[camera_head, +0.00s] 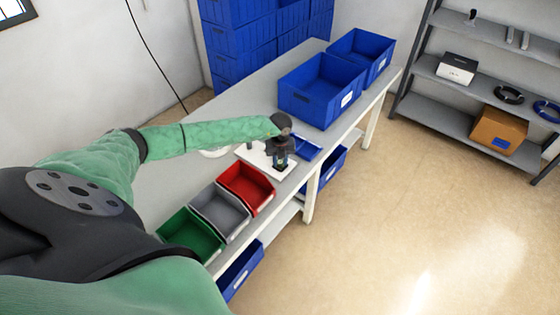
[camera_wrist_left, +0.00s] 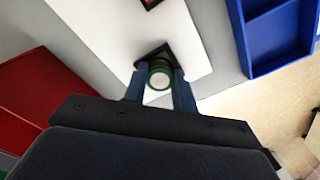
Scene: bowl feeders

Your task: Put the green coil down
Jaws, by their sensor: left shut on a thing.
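The green coil (camera_wrist_left: 160,76) is a small round thing with a green rim and a pale middle, seen end-on in the left wrist view. My left gripper (camera_wrist_left: 159,80) is shut on it, with one finger on each side. In the head view my left gripper (camera_head: 281,160) points down over a white board (camera_head: 254,158) on the table. The coil is mostly hidden by the fingers there. I cannot tell whether it touches the board. My right gripper is not in view.
A red bin (camera_head: 246,188), a grey bin (camera_head: 220,211) and a green bin (camera_head: 190,236) stand in front of the board. A shallow blue tray (camera_head: 309,150) lies to its right. Large blue crates (camera_head: 321,90) stand behind on the table (camera_head: 160,190).

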